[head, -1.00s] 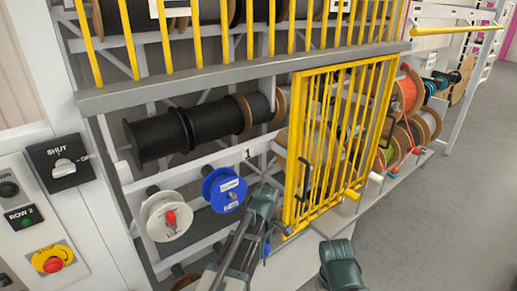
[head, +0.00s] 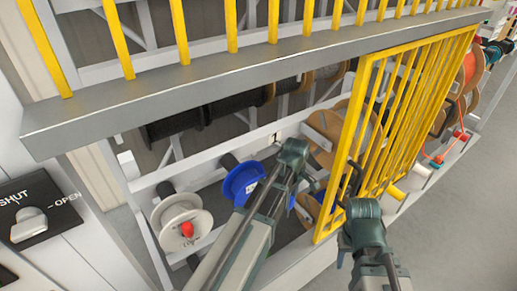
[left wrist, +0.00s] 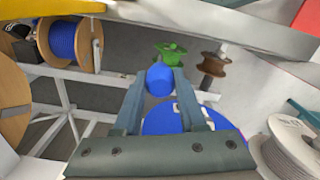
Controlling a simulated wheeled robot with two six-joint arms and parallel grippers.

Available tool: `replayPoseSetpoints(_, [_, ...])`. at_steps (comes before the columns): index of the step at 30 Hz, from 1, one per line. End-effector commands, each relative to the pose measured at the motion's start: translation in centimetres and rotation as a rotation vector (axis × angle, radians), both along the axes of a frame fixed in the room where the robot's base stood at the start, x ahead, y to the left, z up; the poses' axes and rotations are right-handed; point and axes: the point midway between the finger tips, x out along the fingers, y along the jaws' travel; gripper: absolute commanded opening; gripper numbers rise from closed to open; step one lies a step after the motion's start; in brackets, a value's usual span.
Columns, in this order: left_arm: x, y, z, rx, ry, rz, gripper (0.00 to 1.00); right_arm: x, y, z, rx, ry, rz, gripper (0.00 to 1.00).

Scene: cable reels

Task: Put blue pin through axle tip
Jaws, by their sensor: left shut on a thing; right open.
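My left gripper (left wrist: 157,92) is shut on the blue pin (left wrist: 160,78), whose rounded blue end shows between the fingers in the left wrist view. In the head view my left gripper (head: 297,168) is in front of the rack, right of the blue reel (head: 241,183). The blue reel also shows below the fingers in the left wrist view (left wrist: 183,122). A dark axle end (head: 228,160) is behind the blue reel; its front tip is hidden by my left arm. My right gripper (head: 358,212) is open and empty in front of the yellow gate.
The yellow barred gate (head: 400,130) stands close to the right of my left gripper. A grey beam (head: 240,75) runs above. A white reel (head: 180,222) with a red knob hangs at left. The grey floor (head: 450,220) at right is clear.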

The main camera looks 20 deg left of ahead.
Motion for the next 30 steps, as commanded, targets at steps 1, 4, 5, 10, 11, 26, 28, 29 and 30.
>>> replayPoseSetpoints(1, [-0.2, 0.4, 1.4, 0.000, 0.000, 0.003, 0.00, 0.0, 0.0, 1.4, 0.000, 0.000, -0.001, 0.46])
replayPoseSetpoints(4, [-0.5, 1.6, 4.1, 0.000, 0.000, 0.008, 0.00, 0.0, 0.0, 4.1, 0.000, 0.001, -0.002, 0.46])
replayPoseSetpoints(5, [-0.6, 2.0, 5.1, 0.000, 0.000, 0.009, 0.00, 0.0, 0.0, 5.1, 0.001, 0.001, -0.003, 0.46])
replayPoseSetpoints(10, [-1.5, 4.7, 10.4, 0.000, 0.000, 0.016, 0.00, 0.0, 0.0, 10.4, 0.001, 0.002, -0.006, 0.46])
replayPoseSetpoints(11, [-1.6, 5.1, 11.2, 0.000, 0.000, 0.017, 0.00, 0.0, 0.0, 11.2, 0.001, 0.002, -0.006, 0.46])
replayPoseSetpoints(26, [-3.3, 9.3, 18.3, 0.000, 0.000, 0.025, 0.00, -0.1, 0.0, 18.3, 0.002, 0.002, -0.012, 0.46])
replayPoseSetpoints(28, [-3.3, 9.4, 18.3, 0.000, 0.000, 0.025, 0.00, -0.1, 0.0, 18.3, 0.002, 0.002, -0.012, 0.46])
replayPoseSetpoints(29, [-3.3, 9.4, 18.3, 0.000, 0.000, 0.025, 0.00, -0.1, 0.0, 18.3, 0.002, 0.002, -0.012, 0.46])
replayPoseSetpoints(30, [-3.3, 9.4, 18.3, 0.000, 0.000, 0.025, 0.00, -0.1, 0.0, 18.3, 0.002, 0.002, -0.012, 0.46])
